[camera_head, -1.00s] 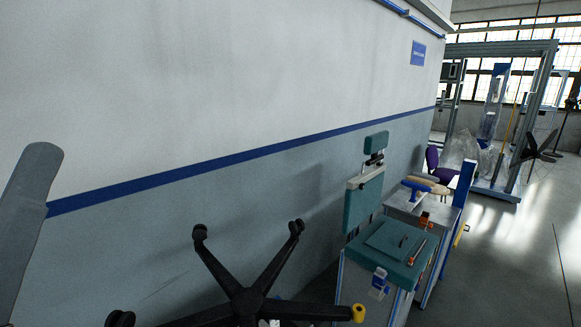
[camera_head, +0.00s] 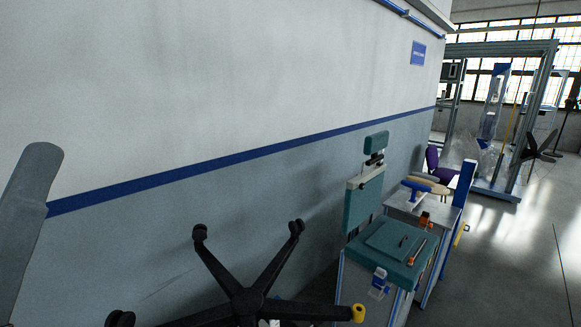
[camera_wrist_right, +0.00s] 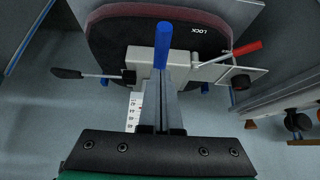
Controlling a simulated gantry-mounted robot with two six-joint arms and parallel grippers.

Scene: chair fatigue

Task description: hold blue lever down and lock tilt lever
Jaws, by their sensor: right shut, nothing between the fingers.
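In the right wrist view, the underside of a dark chair seat (camera_wrist_right: 115,35) carries a metal tilt mechanism (camera_wrist_right: 205,71). A blue lever (camera_wrist_right: 163,42) stands out at its middle. A lever with a red handle (camera_wrist_right: 246,48) sits on the right of the mechanism, beside the word LOCK. A lever with a black paddle end (camera_wrist_right: 66,73) reaches out to the left. My right gripper (camera_wrist_right: 163,80) is shut and empty, its grey fingers in line with the blue lever; I cannot tell whether they touch it. My left gripper is in no view.
A black chair base with casters (camera_head: 243,302) fills the head view's lower middle; one caster (camera_head: 358,313) is yellow. A teal-topped bench (camera_head: 397,250) with small fixtures stands right of it. The wall (camera_head: 230,100) is close behind. Open floor (camera_head: 510,260) lies to the right.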

